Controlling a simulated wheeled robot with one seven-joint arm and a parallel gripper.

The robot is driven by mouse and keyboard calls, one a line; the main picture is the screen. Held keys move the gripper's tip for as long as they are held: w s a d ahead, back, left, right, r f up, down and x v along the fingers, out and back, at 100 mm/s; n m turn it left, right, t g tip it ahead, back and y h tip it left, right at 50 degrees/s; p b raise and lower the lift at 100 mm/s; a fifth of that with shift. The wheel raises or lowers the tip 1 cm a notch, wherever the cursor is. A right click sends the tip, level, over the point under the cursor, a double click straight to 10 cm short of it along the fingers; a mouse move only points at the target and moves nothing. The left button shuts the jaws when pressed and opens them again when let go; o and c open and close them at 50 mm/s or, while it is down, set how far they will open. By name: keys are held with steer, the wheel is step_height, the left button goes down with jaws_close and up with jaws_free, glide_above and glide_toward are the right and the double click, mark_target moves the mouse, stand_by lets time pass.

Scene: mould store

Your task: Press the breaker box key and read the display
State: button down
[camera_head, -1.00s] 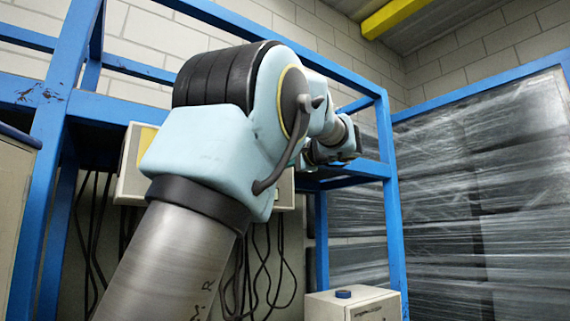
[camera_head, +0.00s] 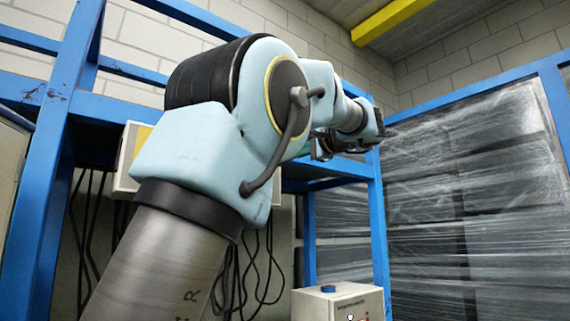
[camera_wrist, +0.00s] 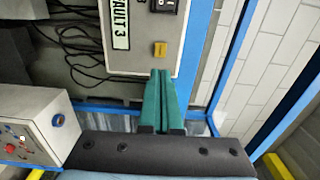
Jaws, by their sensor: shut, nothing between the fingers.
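The wall box (camera_wrist: 140,62) shows in the wrist view with a small display (camera_wrist: 120,22) that reads "FAULT 3", turned sideways. A yellow key (camera_wrist: 160,49) sits on its face, with a black switch (camera_wrist: 163,5) at the picture's top edge. My gripper (camera_wrist: 160,72) is shut and empty. Its teal fingertips point at the yellow key and appear just short of it; I cannot tell the exact gap. In the head view the grey box (camera_head: 125,165) on the blue frame is mostly hidden behind my arm, and the fingertips cannot be made out.
A pale box with a blue knob (camera_head: 340,300) stands low at the right; its controls show in the wrist view (camera_wrist: 25,140). Blue frame posts (camera_head: 376,220) surround the spot. Black cables (camera_head: 250,265) hang below the wall box. Wrapped stacks (camera_head: 470,200) fill the right.

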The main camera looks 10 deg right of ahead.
steer(key=shift+v, duration=1.3)
steer(key=shift+w, duration=0.1)
steer(key=w+a+f+g+h, duration=0.15)
steer(key=w+a+f, duration=0.25)
steer(key=f, duration=0.6)
steer(key=w+a+f+g+h, duration=0.1)
steer(key=w+a+f+g, duration=0.2)
steer(key=f, duration=0.6)
steer(key=s+a+f+n+g, duration=0.15)
steer(key=a+f, duration=0.25)
steer(key=f, duration=0.4)
steer(key=a+f+g, duration=0.3)
steer(key=a+f, duration=0.1)
steer(key=f, duration=0.5)
steer(key=s+a+f+n+g+h, duration=0.2)
steer(key=s+a+f+n, duration=0.3)
steer(key=s+f, duration=0.5)
steer(key=s+a+f+n+g+h, duration=0.3)
steer(key=s+a+f+n, duration=0.2)
steer(key=s+f, duration=0.6)
steer(key=shift+a+f+g+p, duration=0.3)
steer(key=shift+f+g+p, duration=0.1)
steer(key=shift+f, duration=0.45)
